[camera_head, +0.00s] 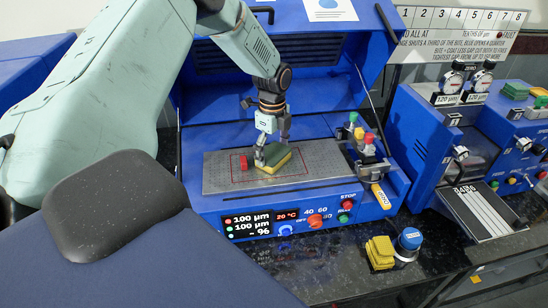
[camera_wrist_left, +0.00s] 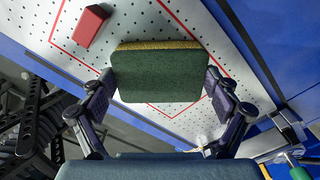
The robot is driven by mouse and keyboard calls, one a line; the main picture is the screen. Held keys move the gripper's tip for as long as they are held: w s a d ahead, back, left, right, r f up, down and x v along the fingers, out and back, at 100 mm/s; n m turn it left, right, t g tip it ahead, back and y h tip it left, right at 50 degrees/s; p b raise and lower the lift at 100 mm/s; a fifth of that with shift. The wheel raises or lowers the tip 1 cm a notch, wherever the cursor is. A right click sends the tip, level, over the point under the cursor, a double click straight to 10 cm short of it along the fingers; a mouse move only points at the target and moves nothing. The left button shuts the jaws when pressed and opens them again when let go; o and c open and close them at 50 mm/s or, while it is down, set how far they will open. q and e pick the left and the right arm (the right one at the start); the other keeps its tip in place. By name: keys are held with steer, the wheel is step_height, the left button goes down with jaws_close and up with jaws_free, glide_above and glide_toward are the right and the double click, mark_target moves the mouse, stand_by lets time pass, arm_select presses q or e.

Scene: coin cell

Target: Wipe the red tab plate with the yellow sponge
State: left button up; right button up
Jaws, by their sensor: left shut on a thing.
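The yellow sponge (camera_head: 279,161) has a dark green upper face and is over the perforated grey plate, inside its thin red outline. In the left wrist view the sponge (camera_wrist_left: 160,75) shows its green face and a yellow edge. My left gripper (camera_head: 265,152) is shut on the sponge, with a finger at each side. Whether the sponge touches the plate (camera_head: 218,179) is hard to tell. A small red block (camera_head: 241,163) lies on the plate to the left of the sponge; it also shows in the left wrist view (camera_wrist_left: 92,25). My right gripper is not in view.
A blue machine with a raised lid (camera_head: 385,20) surrounds the plate. Coloured knobs (camera_head: 360,133) stand at its right. A yellow block (camera_head: 380,252) and a blue-topped round thing (camera_head: 410,239) are on the dark counter. A second blue machine (camera_head: 418,135) stands further right.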

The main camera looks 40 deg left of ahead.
arm_select(q)
steer(key=shift+w+a+f, duration=0.1)
steer(key=shift+w+a, duration=0.25)
steer(key=shift+a, duration=0.1)
step_height(320, 180, up, 3)
steer(key=shift+w+a+f+p, duration=0.1)
steer(key=shift+w+f+p, duration=0.05)
steer(key=shift+p, duration=0.9)
step_height(320, 180, up, 2)
steer(key=shift+r+p, duration=0.15)
steer(key=shift+p, duration=0.8)
steer(key=shift+r+p, duration=0.6)
step_height(320, 180, up, 3)
steer(key=p, duration=0.3)
steer(key=shift+r, duration=0.1)
